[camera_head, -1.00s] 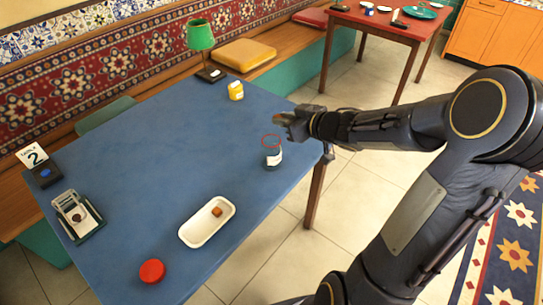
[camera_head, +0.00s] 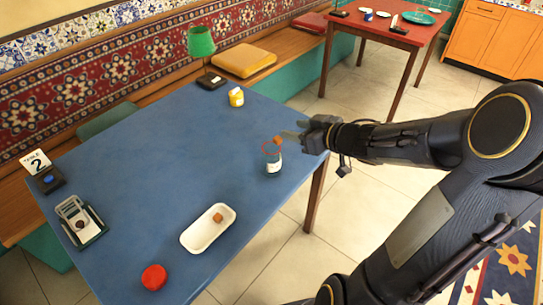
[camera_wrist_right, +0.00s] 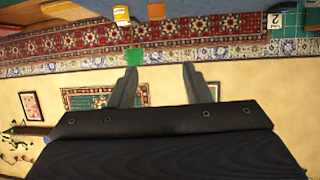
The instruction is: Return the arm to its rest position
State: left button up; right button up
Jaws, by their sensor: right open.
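My right arm reaches in from the right over the blue table. Its gripper (camera_head: 299,130) is open, and its two fingers stand apart with nothing between them in the wrist view (camera_wrist_right: 160,70). I cannot tell whether the cube touches the rim. A brown cube also shows beyond the fingers in the wrist view (camera_wrist_right: 156,11). My left gripper is not in view.
A white tray (camera_head: 191,240) holds another brown cube (camera_head: 218,217). Clear floor lies right of the table.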

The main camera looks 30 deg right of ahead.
jog(key=shift+v, duration=1.4)
jog(key=s+d+r+m+g+h+p, duration=0.1)
jog(key=s+r+m+h+p, duration=0.1)
jog(key=s+r+m+h, duration=0.3)
jog(key=s+a+f+g+y+p, duration=0.1)
jog(key=s+a+f+g+y, duration=0.2)
jog(key=s+a, duration=1.1)
jog(key=a+g+y, duration=0.1)
jog(key=g+y, duration=0.1)
jog(key=g, duration=0.1)
jog(key=shift+s+a, duration=0.2)
jog(key=shift+s, duration=0.2)
jog(key=shift+o, duration=0.2)
jog(key=shift+p, duration=0.3)
